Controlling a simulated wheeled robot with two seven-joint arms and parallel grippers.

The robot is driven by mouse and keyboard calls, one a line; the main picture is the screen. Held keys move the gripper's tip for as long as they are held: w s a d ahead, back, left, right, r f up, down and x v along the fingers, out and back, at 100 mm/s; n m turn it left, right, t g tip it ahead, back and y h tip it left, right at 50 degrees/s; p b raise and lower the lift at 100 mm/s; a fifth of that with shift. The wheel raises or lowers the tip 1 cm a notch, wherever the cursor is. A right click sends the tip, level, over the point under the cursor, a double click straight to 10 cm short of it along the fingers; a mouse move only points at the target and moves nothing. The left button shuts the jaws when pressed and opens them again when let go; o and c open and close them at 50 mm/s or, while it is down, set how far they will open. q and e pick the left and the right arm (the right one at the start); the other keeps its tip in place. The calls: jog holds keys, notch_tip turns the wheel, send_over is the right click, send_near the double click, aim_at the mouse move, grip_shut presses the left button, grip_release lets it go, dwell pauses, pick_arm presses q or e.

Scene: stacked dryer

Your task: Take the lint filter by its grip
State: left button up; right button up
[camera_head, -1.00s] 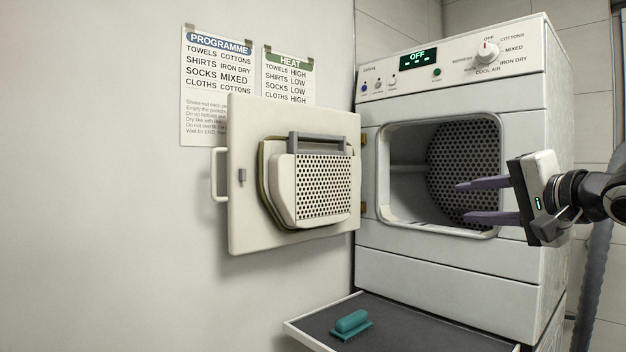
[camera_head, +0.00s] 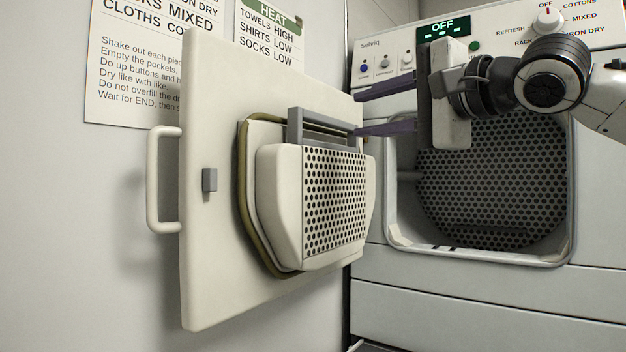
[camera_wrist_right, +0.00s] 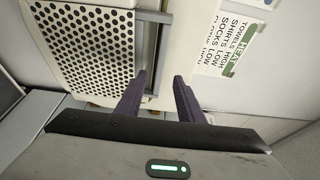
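The lint filter (camera_head: 335,200) is a pale, perforated panel seated in the inner side of the open dryer door (camera_head: 205,270). Its grey grip (camera_head: 325,118) is a bar along the top edge. The filter also shows at the upper left in the right wrist view (camera_wrist_right: 90,45). My right gripper (camera_head: 358,115) is open and empty, its purple fingers pointing left at the grip's right end. In the right wrist view, the grey grip (camera_wrist_right: 154,14) lies beyond the open fingertips (camera_wrist_right: 160,75). I cannot tell whether the lower finger touches it. My left gripper is out of view.
The dryer drum opening (camera_head: 490,200) is to the right of the door, below my right wrist. A door handle (camera_head: 157,180) sticks out at the left. Paper charts (camera_head: 150,65) hang on the wall behind.

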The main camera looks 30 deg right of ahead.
aim_at(332, 120)
jog(key=w, duration=0.5)
jog(key=w+a+p, duration=0.1)
jog(key=w, duration=0.1)
jog(key=shift+w, duration=0.4)
grip_shut()
